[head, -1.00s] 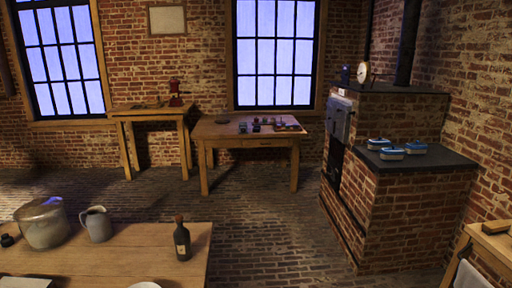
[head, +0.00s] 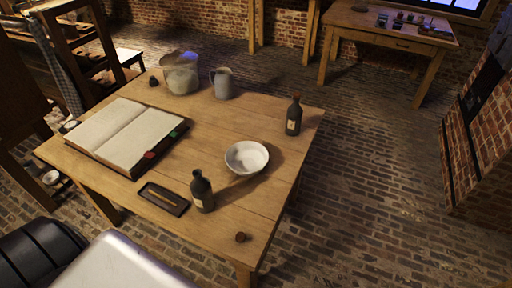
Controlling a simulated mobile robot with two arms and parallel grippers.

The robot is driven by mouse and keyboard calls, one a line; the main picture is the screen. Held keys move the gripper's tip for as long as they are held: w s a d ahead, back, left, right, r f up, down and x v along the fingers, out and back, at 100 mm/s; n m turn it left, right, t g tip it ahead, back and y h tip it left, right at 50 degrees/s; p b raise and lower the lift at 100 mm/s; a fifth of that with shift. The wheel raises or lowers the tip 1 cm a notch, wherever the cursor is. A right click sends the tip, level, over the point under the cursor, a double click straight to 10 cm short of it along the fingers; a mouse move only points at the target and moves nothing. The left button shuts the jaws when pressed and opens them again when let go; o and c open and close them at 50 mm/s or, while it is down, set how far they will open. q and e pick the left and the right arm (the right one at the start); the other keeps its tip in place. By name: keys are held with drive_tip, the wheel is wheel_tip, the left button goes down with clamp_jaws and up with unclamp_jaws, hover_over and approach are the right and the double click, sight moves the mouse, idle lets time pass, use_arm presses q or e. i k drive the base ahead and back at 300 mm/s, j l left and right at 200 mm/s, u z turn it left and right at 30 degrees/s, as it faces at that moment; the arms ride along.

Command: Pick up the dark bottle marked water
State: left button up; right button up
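Two dark bottles with pale labels stand upright on the wooden table. One dark bottle (head: 293,118) is near the table's right edge and has a brown stopper. The other dark bottle (head: 201,192) stands nearer the front, beside a small dark tray, and shows no stopper. The writing on both labels is too small to read, so I cannot tell which is marked water. Neither of my grippers is in view.
Brick floor (head: 365,210) is clear to the right.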

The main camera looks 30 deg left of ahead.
sight(201, 188)
drive_tip(key=u, duration=1.35)
